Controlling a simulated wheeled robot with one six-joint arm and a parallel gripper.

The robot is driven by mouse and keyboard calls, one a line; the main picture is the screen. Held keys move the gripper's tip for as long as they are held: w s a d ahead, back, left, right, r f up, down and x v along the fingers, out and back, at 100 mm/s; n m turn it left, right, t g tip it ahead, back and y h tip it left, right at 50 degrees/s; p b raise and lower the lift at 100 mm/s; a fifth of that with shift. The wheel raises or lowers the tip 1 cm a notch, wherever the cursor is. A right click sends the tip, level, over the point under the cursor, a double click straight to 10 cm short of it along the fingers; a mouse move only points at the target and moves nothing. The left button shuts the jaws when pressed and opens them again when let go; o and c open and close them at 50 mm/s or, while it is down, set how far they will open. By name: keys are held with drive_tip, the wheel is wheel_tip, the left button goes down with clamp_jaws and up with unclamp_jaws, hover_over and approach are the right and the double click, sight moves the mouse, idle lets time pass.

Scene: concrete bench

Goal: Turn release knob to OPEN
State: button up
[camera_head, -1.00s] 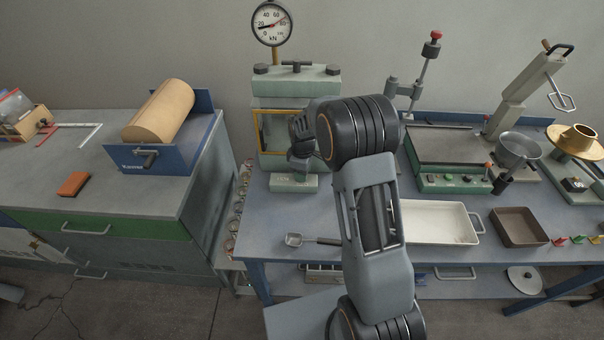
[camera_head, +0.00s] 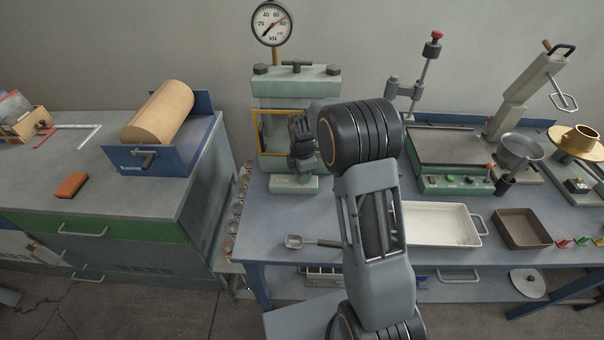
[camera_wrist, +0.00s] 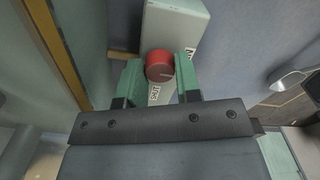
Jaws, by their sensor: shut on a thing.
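The red release knob (camera_wrist: 160,66) sits on a pale block at the foot of the press, seen from above in the wrist view. My gripper (camera_wrist: 159,72) has its two green fingers on either side of the knob, shut on it. White labels with dark lettering lie beside and below the knob; I cannot read them surely. In the head view, the press (camera_head: 291,140) is pale green with a yellow-framed front. My gripper (camera_head: 304,178) is low in front of it, partly hidden by my own arm, and the knob is hidden there.
A dial gauge (camera_head: 271,24) marked kN stands above the press. A small scoop (camera_head: 294,241) lies on the blue bench in front. A white tray (camera_head: 440,226) and a brown tray (camera_head: 522,229) lie right of my arm. A grey cabinet (camera_head: 50,199) stands left.

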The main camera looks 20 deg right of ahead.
drive_tip(key=shift+w, duration=0.1)
idle(0.4)
drive_tip(key=o, duration=0.9)
drive_tip(key=shift+r, duration=0.1)
wheel_tip(320, 180, up, 14)
drive_tip(key=shift+f, duration=0.15)
idle(0.4)
drive_tip(key=s+m+t, duration=0.1)
drive_tip(key=s+m, duration=0.5)
drive_tip(key=s, duration=0.1)
drive_tip(key=s+r+m+t, duration=0.1)
drive_tip(key=s+m, duration=0.5)
drive_tip(key=s, duration=0.2)
drive_tip(key=s+m+t, duration=0.1)
drive_tip(key=s+m, duration=0.5)
drive_tip(key=s, duration=0.2)
drive_tip(key=shift+s+a+r+m+t, duration=0.2)
drive_tip(key=shift+s+a+m+t, duration=0.1)
drive_tip(key=shift+m, duration=0.1)
